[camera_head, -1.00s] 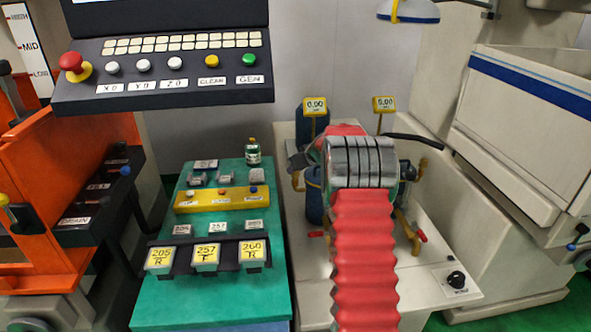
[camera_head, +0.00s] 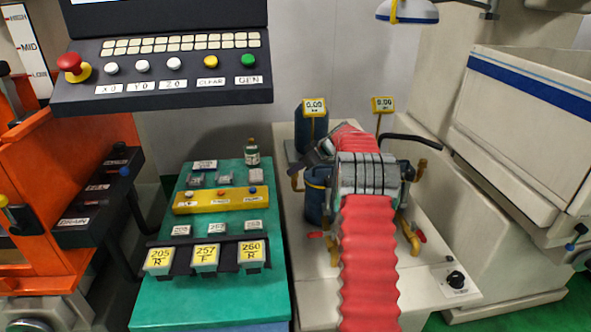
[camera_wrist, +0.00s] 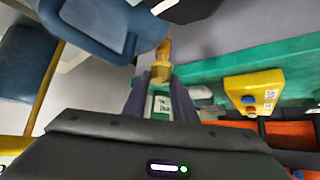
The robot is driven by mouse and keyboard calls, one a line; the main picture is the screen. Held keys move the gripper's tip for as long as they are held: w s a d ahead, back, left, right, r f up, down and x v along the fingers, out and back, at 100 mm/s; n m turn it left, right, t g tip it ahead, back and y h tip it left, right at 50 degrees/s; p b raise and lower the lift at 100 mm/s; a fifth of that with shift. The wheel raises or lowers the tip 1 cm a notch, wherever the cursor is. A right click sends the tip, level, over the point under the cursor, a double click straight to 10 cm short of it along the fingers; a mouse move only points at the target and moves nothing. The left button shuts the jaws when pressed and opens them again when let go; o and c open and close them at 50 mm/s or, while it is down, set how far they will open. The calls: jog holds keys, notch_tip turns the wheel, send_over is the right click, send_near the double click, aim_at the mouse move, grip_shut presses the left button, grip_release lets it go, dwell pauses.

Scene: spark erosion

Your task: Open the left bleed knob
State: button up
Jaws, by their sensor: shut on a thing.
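In the wrist view the two dark fingers of my gripper (camera_wrist: 162,86) are closed on a small brass knob (camera_wrist: 160,69) with an orange-brown part above it. It appears to be the left bleed knob. Blue housings stand close to its left in that view. In the head view my red arm and its metal rings cover most of my gripper and the knob. The left gauge (camera_head: 314,106) and right gauge (camera_head: 383,104) both read 0.00.
A green bench (camera_head: 210,297) with yellow-labelled blocks and a small bottle (camera_head: 252,152) stands to the left. A dark control panel (camera_head: 160,73) hangs above it. A black hose (camera_head: 415,138) and a white tank (camera_head: 530,120) are to the right.

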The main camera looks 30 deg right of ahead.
jog(key=shift+f, duration=0.15)
jog(key=o, duration=1)
jog(key=shift+o, duration=0.2)
jog(key=shift+r, duration=0.2)
jog(key=v, duration=1.3)
jog(key=shift+s, duration=0.25)
jog(key=shift+d, duration=0.1)
